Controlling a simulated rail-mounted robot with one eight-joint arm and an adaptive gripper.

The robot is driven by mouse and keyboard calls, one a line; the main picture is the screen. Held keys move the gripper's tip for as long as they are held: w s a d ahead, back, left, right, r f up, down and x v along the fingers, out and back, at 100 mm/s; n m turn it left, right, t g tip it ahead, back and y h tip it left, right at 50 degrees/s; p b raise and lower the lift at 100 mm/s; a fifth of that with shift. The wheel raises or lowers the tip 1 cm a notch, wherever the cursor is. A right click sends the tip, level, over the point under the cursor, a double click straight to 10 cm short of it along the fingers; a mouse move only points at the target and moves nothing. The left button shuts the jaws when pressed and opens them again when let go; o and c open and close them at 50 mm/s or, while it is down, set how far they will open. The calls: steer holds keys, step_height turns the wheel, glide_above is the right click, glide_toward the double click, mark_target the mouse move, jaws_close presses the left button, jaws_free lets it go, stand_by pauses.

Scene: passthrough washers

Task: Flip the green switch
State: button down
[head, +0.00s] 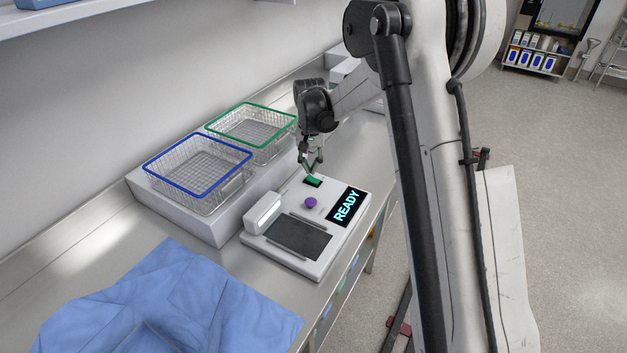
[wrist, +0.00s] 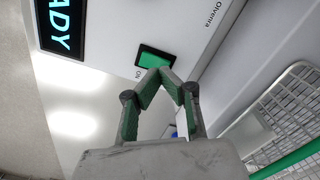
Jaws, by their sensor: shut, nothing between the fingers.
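The green switch (head: 313,181) sits in a black frame at the far end of a white device (head: 288,258) on the steel counter. In the wrist view the switch (wrist: 155,61) lies just beyond my fingertips, with "ON" lettering beside it. My gripper (head: 314,172) is shut and empty, pointing down at the switch. In the wrist view my gripper (wrist: 163,72) has its fingertips together, overlapping the switch's near edge. I cannot tell whether they touch it.
The device has a purple knob (head: 311,202), a dark plate (head: 299,236) and a display (head: 346,207) reading "READY". A blue-rimmed basket (head: 197,172) and a green-rimmed basket (head: 252,132) stand on a raised block to the left. A blue cloth (head: 170,300) covers the near counter.

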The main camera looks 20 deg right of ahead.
mark_target(311, 178)
steer(key=shift+f+b, duration=0.95)
steer(key=shift+f, duration=0.3)
stand_by(0.7)
steer(key=shift+r+p, duration=1.25)
steer(key=shift+r, duration=2.3)
